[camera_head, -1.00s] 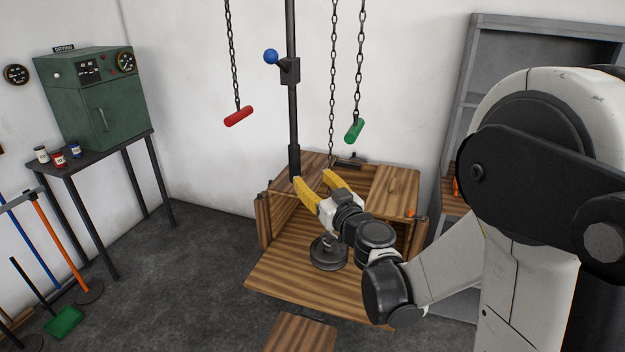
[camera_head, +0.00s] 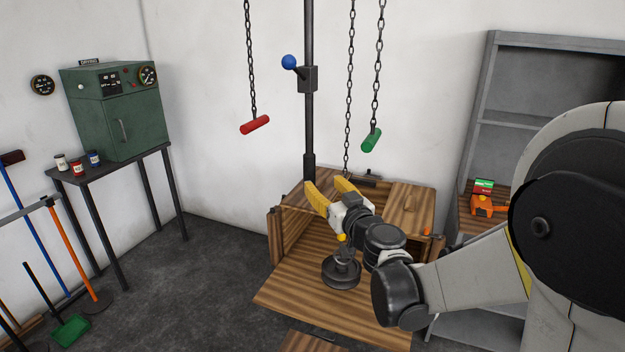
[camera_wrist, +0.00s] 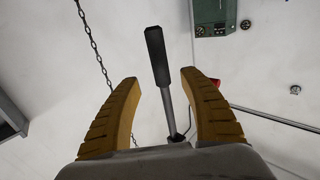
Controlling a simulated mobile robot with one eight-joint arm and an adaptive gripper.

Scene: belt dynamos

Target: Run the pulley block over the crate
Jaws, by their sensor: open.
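The wooden crate (camera_head: 285,291) stands in the middle of the head view, with an open front and boards on top. A dark round-based thing (camera_head: 341,273) with a short stem sits on its front board. I cannot tell whether it is the pulley block; no other is clearly seen. My gripper (camera_head: 329,192) is open and empty above the crate's back part, near the foot of a dark upright post (camera_head: 309,130).
Chains hang with a red handle (camera_head: 255,125) and a green handle (camera_head: 372,140); a bare chain (camera_head: 348,90) hangs between post and green handle. The post bears a blue knob (camera_head: 289,62). A green cabinet (camera_head: 125,110) stands left, a grey shelf (camera_head: 505,150) right.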

